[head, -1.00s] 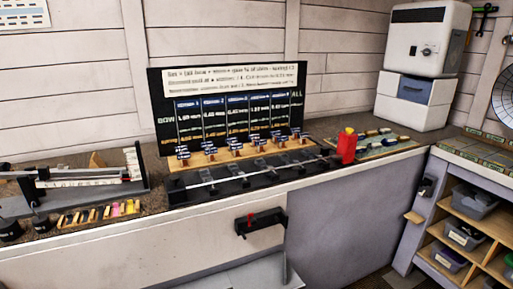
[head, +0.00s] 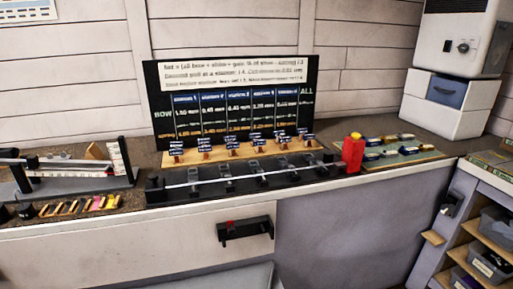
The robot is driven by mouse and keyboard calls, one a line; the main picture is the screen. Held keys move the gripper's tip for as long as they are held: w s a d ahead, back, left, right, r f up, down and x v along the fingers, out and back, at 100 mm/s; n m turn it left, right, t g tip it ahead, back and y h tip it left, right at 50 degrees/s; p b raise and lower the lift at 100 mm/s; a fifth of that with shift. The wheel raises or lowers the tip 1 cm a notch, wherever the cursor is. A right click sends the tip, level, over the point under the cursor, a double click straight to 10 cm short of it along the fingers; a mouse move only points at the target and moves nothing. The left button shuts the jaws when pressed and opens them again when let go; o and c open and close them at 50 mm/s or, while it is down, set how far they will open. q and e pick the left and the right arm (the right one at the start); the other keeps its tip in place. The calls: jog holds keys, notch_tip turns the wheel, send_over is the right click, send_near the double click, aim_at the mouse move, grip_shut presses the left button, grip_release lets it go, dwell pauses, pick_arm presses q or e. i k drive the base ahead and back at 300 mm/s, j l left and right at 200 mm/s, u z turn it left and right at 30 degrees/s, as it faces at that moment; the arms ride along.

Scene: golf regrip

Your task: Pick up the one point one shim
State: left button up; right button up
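I cannot pick out the one point one shim; the labels are too small to read. A wooden rack (head: 75,208) at the left of the bench holds several small pieces, some yellow and pink. A wooden strip (head: 240,149) on the bench carries several small blue-and-white tags on stands. In front of it lies a long black fixture (head: 165,189) with a pale rod along it and several dark clamps. Neither of my grippers shows in the head view.
A dark board (head: 160,75) with writing stands behind the strip. A red bottle with a yellow cap (head: 352,155) stands right of the fixture, beside a board of small blocks (head: 400,158). A measuring device (head: 75,170) is at left. A black bracket (head: 246,230) sticks out from the bench front.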

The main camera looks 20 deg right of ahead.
aim_at(259, 143)
jog(key=i+l+u, duration=0.1)
jog(key=l+u, duration=0.3)
jog(key=l, duration=0.55)
jog(key=l+u, duration=0.4)
jog(key=l, duration=0.55)
jog(key=k+l+u, duration=0.15)
jog(key=l, duration=0.15)
jog(key=k+l+u, duration=0.15)
jog(key=l, duration=0.15)
jog(key=l+u, duration=0.15)
jog(key=l, duration=0.15)
jog(key=k, duration=0.05)
